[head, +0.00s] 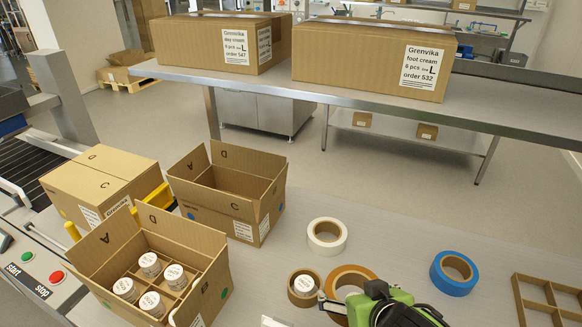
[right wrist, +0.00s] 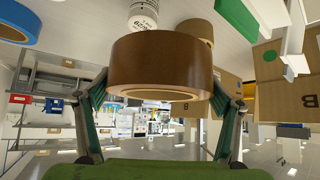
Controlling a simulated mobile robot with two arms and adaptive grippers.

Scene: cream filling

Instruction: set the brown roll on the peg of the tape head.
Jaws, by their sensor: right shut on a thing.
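The brown roll (right wrist: 160,62) is between the two fingers of my right gripper (right wrist: 163,100) in the right wrist view, with its side facing the camera. In the head view the brown roll (head: 347,273) shows at the bottom, partly covered by my green right gripper (head: 345,302). The gripper is shut on it. Whether the roll is clear of the table is hard to tell. I cannot make out the tape head or its peg for sure. My left gripper is not in view.
A white roll (head: 327,236) and a blue roll (head: 454,272) lie on the table (head: 385,235). A white-topped jar (head: 304,285) stands left of the held roll. Open cartons (head: 232,195) are at left, one with several jars. A wooden divider (head: 530,300) lies at right.

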